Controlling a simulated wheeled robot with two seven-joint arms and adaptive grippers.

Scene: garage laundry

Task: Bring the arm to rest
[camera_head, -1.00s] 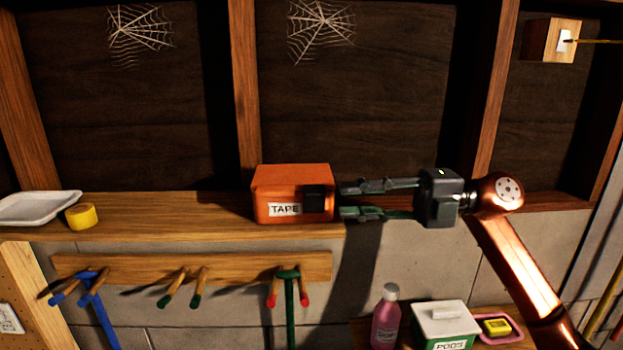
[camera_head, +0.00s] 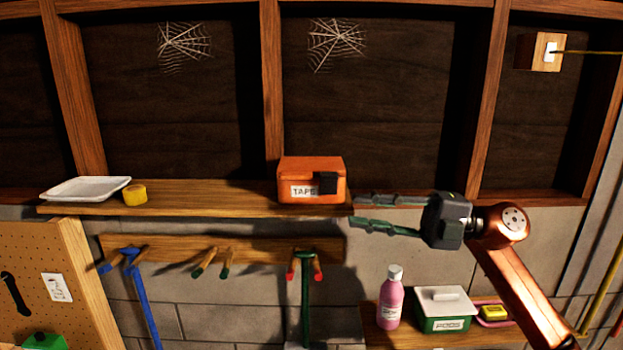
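My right gripper (camera_head: 362,212) comes in from the right on my copper-coloured arm and points left. Its two fingers are spread with nothing between them. The fingertips are near the right end of the wooden shelf (camera_head: 230,207), just right of the orange TAPE box (camera_head: 312,165), and a small gap shows between them and the box. The orange box sits on the shelf and has a black latch. My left gripper is not in the picture.
A white tray (camera_head: 88,187) and a yellow tape roll (camera_head: 134,195) stand on the shelf's left part. Tools hang on the peg rail (camera_head: 170,248) below. A pink bottle (camera_head: 390,300), a PODS box (camera_head: 444,309) and a pink dish (camera_head: 493,323) stand on a lower shelf. Open space lies above the gripper.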

